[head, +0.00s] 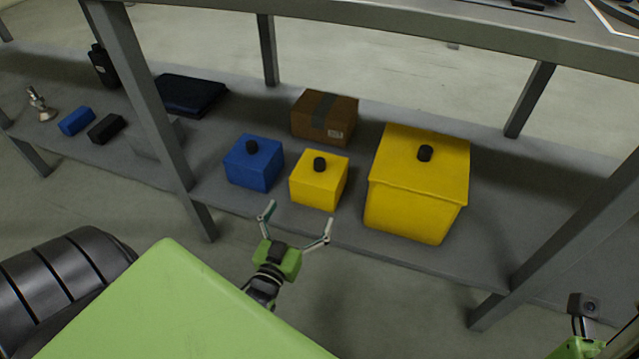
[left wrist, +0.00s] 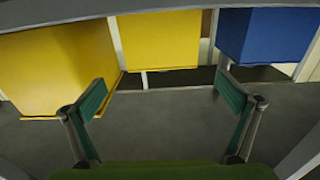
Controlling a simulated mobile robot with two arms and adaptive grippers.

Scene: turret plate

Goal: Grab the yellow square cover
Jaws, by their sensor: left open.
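Two yellow square covers with black knobs sit on the lower shelf: a small one (head: 318,186) in the middle and a large one (head: 416,190) to its right. My left gripper (head: 300,213) is open and empty, in front of the shelf edge and just below the small yellow cover in the picture, apart from it. In the left wrist view, the small cover (left wrist: 160,40) is beyond the open fingers (left wrist: 161,84) and the large one (left wrist: 60,68) is at left. At the head view's lower right, a green part of my right arm shows; its fingers cannot be made out.
A blue box with a black knob (head: 253,163) is left of the small cover, also in the left wrist view (left wrist: 264,36). A cardboard box (head: 324,117) is behind. Grey posts (head: 143,95) and an upper shelf (head: 440,25) frame the lower shelf (head: 235,205).

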